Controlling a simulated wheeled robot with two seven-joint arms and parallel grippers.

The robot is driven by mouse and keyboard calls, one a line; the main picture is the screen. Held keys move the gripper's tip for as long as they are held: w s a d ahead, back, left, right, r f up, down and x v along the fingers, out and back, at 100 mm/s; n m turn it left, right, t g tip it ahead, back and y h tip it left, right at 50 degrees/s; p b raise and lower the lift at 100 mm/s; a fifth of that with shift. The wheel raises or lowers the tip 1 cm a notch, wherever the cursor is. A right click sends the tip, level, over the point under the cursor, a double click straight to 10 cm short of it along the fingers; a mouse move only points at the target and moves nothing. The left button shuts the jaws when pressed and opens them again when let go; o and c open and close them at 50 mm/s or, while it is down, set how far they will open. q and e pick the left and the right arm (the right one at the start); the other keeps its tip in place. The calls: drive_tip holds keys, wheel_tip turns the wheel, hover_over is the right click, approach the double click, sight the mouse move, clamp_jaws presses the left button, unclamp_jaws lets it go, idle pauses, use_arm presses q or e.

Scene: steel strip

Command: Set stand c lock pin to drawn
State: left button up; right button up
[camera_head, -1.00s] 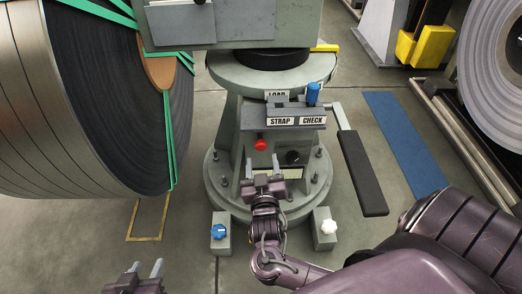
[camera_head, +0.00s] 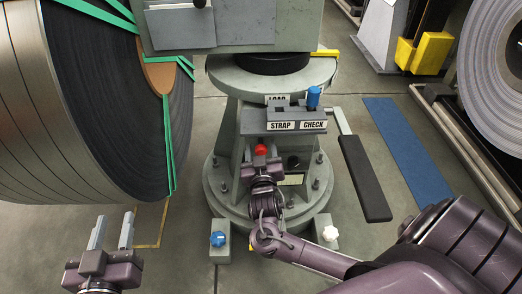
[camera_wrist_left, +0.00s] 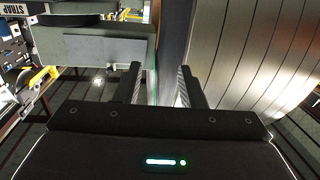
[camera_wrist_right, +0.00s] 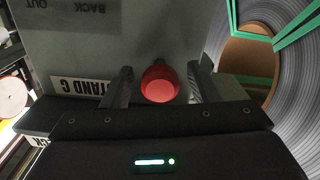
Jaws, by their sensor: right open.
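The grey stand (camera_head: 235,120) is in the middle of the head view. A red round knob (camera_head: 261,149) sticks out of its front and looks like the lock pin; whether it is drawn I cannot tell. In the right wrist view the red knob (camera_wrist_right: 160,82) sits between the fingers of my right gripper (camera_wrist_right: 160,88), beside a partly covered "STAND C" label (camera_wrist_right: 80,86). My right gripper (camera_head: 262,160) is open around it, with gaps on both sides. My left gripper (camera_head: 111,232) is open and empty, low at the left; it also shows in the left wrist view (camera_wrist_left: 160,85).
A big steel coil (camera_head: 60,110) with green straps fills the left. The stand also has a blue-topped lever (camera_head: 313,97) and a dark knob (camera_head: 293,161). A blue knob (camera_head: 218,239) and a white knob (camera_head: 330,233) flank its base. A black-padded bar (camera_head: 365,180) is at right.

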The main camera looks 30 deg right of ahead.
sight(261, 153)
clamp_jaws()
